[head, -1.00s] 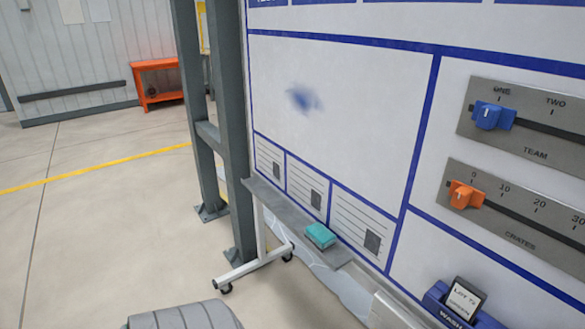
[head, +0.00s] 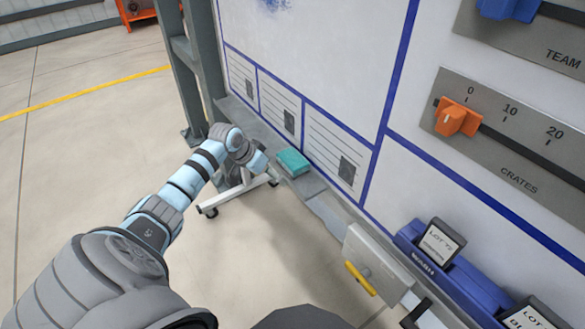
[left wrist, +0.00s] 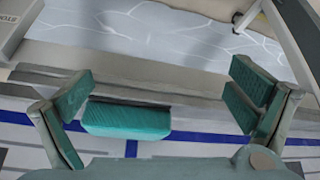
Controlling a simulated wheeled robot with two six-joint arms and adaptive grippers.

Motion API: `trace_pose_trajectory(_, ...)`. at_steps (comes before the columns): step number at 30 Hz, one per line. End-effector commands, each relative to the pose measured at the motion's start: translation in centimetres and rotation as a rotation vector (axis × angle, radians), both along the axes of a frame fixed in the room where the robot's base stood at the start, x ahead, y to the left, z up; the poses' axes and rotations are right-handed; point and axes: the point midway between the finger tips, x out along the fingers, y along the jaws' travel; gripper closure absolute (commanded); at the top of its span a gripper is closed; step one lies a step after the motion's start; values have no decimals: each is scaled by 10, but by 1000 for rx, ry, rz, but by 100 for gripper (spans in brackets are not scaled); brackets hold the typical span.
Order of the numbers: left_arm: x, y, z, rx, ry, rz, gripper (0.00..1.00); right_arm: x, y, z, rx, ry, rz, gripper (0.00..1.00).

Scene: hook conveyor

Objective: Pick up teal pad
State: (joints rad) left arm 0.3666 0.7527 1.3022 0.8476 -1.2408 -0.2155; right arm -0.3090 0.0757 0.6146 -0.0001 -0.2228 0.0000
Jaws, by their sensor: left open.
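The teal pad (head: 293,162) lies on the narrow grey ledge (head: 260,128) along the bottom of the whiteboard. My left gripper (head: 260,163) is just left of the pad in the head view, apart from it. In the left wrist view, my left gripper (left wrist: 160,95) is wide open, with teal-faced fingers at both sides. The pad (left wrist: 127,120) shows between them, nearer the left finger, with a dark strip along its upper edge. Nothing is held. My right gripper is not in view.
The whiteboard (head: 330,60) rises right behind the ledge. Orange (head: 457,118) and blue (head: 508,8) slider knobs are at the right. A blue holder (head: 440,262) with labelled cards and a panel with a yellow handle (head: 360,278) are at lower right. Grey posts (head: 205,60) stand left; open floor lies below.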

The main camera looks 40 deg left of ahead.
Motion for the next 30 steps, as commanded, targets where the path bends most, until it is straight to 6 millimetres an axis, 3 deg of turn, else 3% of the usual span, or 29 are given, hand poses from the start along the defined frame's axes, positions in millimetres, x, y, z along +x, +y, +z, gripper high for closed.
trace_pose_trajectory(1,10,2,48,7,-39,-68,0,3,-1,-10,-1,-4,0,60)
trace_pose_trajectory(3,8,-3,104,16,-61,-166,0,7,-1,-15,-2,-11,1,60)
trace_pose_trajectory(6,2,-11,140,28,-68,-248,0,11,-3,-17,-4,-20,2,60)
trace_pose_trajectory(8,4,-15,138,26,-65,-264,0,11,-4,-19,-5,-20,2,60)
trace_pose_trajectory(15,38,-27,84,22,-64,-266,0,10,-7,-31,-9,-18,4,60)
trace_pose_trajectory(27,71,-42,31,26,-62,-263,0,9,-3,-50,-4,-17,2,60)
trace_pose_trajectory(30,74,-43,28,27,-63,-264,0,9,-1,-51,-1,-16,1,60)
